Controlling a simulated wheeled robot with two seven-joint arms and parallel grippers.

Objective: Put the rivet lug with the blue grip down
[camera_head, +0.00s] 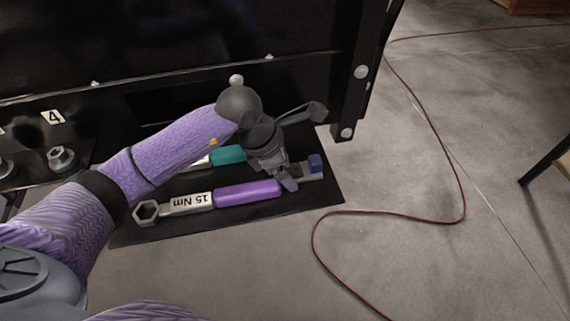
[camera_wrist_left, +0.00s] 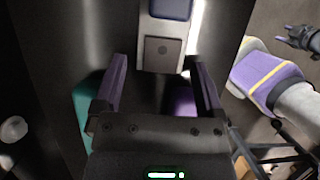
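The rivet lug (camera_head: 312,174), a light grey piece with a blue grip (camera_head: 316,162), is at the right end of the black mat. In the left wrist view its grey plate (camera_wrist_left: 163,52) with a dark square and the blue grip (camera_wrist_left: 171,8) show ahead of the fingers. My left gripper (camera_head: 290,178) is beside the lug, pointing down. Its two purple fingers stand wide apart in the left wrist view (camera_wrist_left: 160,75), with the near end of the lug in line with the gap; neither finger visibly touches it. A dark gripper, apparently my right one (camera_wrist_left: 298,38), shows small at the upper right.
A wrench marked 15 Nm with a purple handle (camera_head: 247,194) lies on the black mat (camera_head: 318,203). A teal-handled tool (camera_head: 229,154) lies behind it, partly hidden by my arm. A black frame (camera_head: 356,85) rises behind. A red cable (camera_head: 440,215) crosses the open floor at right.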

